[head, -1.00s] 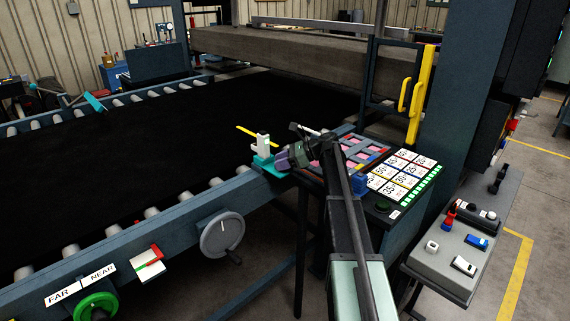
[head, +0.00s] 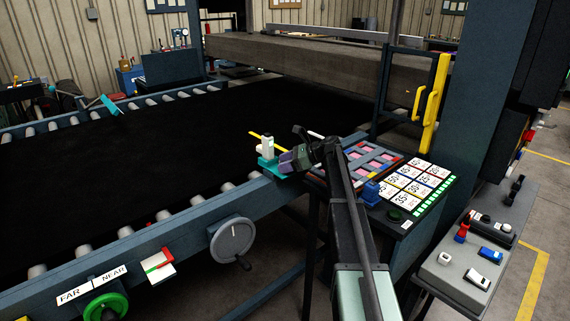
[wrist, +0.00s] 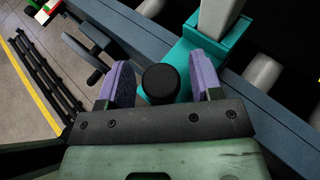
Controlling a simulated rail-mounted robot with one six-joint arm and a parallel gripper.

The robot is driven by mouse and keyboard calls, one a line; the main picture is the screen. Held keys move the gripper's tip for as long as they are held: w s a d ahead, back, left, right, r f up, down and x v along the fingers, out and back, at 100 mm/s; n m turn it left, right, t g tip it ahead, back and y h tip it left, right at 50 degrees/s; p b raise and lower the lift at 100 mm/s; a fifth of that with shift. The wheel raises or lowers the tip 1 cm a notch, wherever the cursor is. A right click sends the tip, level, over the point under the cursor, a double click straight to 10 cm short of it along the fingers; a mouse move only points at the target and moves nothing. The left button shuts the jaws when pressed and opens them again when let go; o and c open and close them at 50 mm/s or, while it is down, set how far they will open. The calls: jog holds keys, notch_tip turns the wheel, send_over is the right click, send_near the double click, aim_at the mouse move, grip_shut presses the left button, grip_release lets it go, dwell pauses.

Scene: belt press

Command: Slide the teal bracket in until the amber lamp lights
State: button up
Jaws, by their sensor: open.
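The teal bracket (head: 268,162) sits on the near roller rail at the belt's edge and carries an upright white block (head: 267,146). In the wrist view the teal bracket (wrist: 232,38) lies across the blue rail, with a round black knob (wrist: 160,84) at its near end. My gripper (head: 289,160) is at the bracket's near side. In the wrist view its purple pads stand on either side of the knob, open, with a small gap showing on the right. I cannot make out a lit amber lamp in either view.
Another teal piece (head: 110,104) is on the far rail. A handwheel (head: 232,239) and a green knob (head: 107,307) are on the near rail's side. A panel of white cards (head: 415,180) and a yellow handle (head: 435,105) stand right of my arm. The black belt (head: 150,150) is clear.

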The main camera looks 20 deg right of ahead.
jog(key=p+v, duration=0.4)
jog(key=v, duration=0.6)
jog(key=shift+s+d, duration=0.2)
jog(key=shift+d, duration=0.15)
jog(key=shift+r, duration=0.1)
